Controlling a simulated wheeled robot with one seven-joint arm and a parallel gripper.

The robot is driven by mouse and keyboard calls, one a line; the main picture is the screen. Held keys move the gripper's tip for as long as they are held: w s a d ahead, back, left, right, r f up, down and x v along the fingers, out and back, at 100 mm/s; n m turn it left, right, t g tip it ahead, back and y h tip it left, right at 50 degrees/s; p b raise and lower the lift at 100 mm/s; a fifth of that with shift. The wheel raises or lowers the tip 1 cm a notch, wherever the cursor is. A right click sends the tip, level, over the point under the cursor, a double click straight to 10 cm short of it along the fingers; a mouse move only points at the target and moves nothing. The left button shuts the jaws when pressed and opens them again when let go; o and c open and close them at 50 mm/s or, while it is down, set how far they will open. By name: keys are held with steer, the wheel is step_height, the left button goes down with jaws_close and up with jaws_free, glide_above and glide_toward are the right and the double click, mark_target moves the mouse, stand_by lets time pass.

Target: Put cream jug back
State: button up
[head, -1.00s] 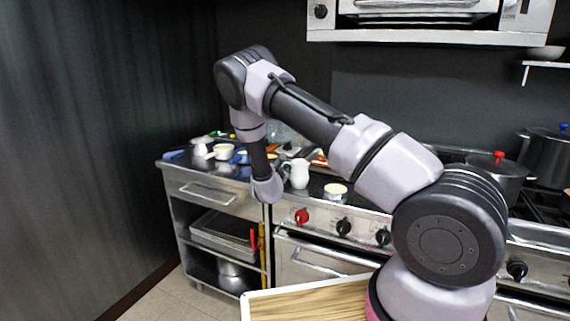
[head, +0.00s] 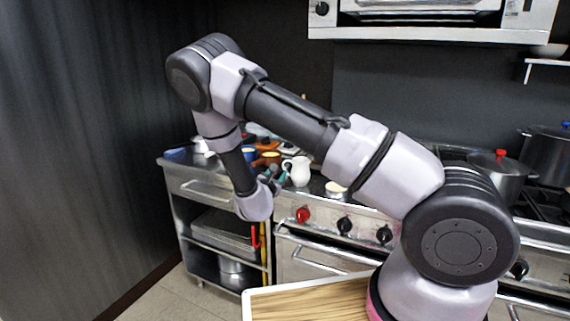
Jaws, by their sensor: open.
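A white jug with a handle (head: 299,171), which looks like the cream jug, stands upright on the surface by the left end of the stove front. My gripper (head: 277,178) is just left of the jug, low at the front edge of the counter, with its fingers pointing toward the jug. The gripper is open and looks empty. Its fingers are small and partly hidden by my wrist, so I cannot tell whether they touch the jug.
A small pale-topped dish (head: 336,190) sits right of the jug near the stove's front edge. Blue and brown cups (head: 268,158) stand behind my gripper. A steel counter (head: 200,182) with lower shelves is at left. A lidded pot (head: 498,175) stands on the stove.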

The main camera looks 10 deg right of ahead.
steer(key=s+d+r+m+g+y, duration=0.2)
steer(key=s+r+m+g+y, duration=0.15)
steer(key=r+m, duration=0.7)
steer(key=s+d+r+m+g+y, duration=0.25)
steer(key=r+m+y, duration=0.25)
steer(key=r+m, duration=0.55)
steer(key=s+d+r+m+g, duration=0.1)
steer(key=s+d+r+m, duration=0.2)
steer(key=s, duration=1.1)
steer(key=s+d+r+m+g+y, duration=0.1)
steer(key=s+d+r+m+g, duration=0.1)
steer(key=s+r+m, duration=0.3)
steer(key=s+d+r, duration=0.1)
steer(key=s+r, duration=0.3)
steer(key=s, duration=0.5)
steer(key=shift+s+m, duration=0.15)
steer(key=shift+m, duration=0.25)
